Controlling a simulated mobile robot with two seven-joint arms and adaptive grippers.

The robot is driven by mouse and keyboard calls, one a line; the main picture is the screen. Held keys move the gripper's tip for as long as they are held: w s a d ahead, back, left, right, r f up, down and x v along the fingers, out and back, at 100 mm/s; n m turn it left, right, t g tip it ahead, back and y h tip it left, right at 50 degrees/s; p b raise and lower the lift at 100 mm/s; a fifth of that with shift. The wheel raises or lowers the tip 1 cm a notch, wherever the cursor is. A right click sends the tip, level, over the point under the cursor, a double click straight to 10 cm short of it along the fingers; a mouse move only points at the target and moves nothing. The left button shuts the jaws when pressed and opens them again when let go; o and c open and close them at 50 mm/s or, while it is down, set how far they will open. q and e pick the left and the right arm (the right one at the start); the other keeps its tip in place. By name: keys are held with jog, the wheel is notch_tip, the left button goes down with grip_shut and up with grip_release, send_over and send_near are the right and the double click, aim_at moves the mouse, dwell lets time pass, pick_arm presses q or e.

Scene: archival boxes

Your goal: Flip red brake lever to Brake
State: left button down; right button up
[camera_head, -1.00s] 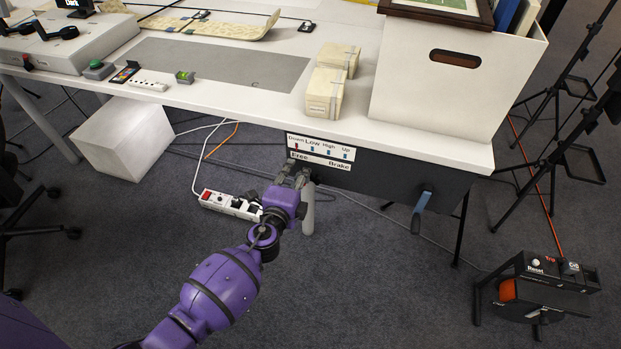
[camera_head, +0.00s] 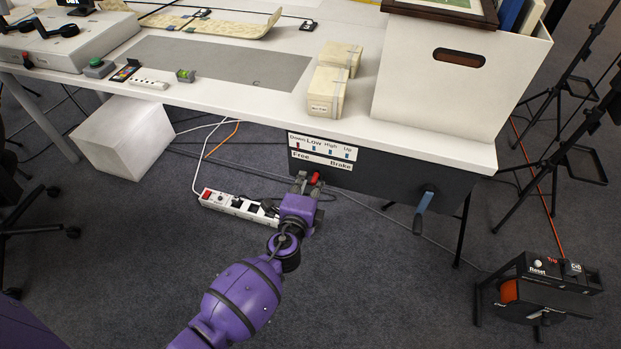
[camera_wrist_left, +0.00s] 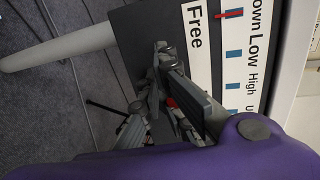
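The red brake lever (camera_head: 315,178) shows as a small red piece below the panel's Free/Brake label strip (camera_head: 321,166), nearer the word Free than Brake. My left gripper (camera_head: 309,187) is at the lever, below the panel. Its fingers stand apart, and the red piece shows between or just behind them. In the left wrist view, the gripper (camera_wrist_left: 172,92) is seen close up, with a bit of red lever (camera_wrist_left: 171,102) between the fingers. Most of the lever is hidden, and contact cannot be told. My right gripper is not in view.
The dark panel (camera_head: 395,185) hangs under the white table edge (camera_head: 430,147). A power strip (camera_head: 238,205) lies on the carpet behind the gripper. A grey post (camera_wrist_left: 60,46) stands close by in the wrist view.

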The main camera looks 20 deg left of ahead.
pick_arm(q)
jog(key=shift+h, duration=0.5)
jog(key=d, duration=0.2)
jog(key=d+r, duration=0.1)
jog(key=d, duration=0.1)
jog(key=shift+w+d+r, duration=0.1)
jog(key=shift+d+r, duration=0.05)
jog(key=shift+d, duration=0.1)
jog(key=shift+s+a+f, duration=0.1)
jog(key=shift+s+f, duration=0.1)
jog(key=shift+s, duration=0.15)
jog(key=s+a, duration=0.2)
jog(key=s, duration=0.4)
jog(key=shift+s, duration=0.15)
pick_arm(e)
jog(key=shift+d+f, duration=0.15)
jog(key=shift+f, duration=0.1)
pick_arm(q)
jog(key=shift+a+f, duration=0.15)
jog(key=shift+a, duration=0.05)
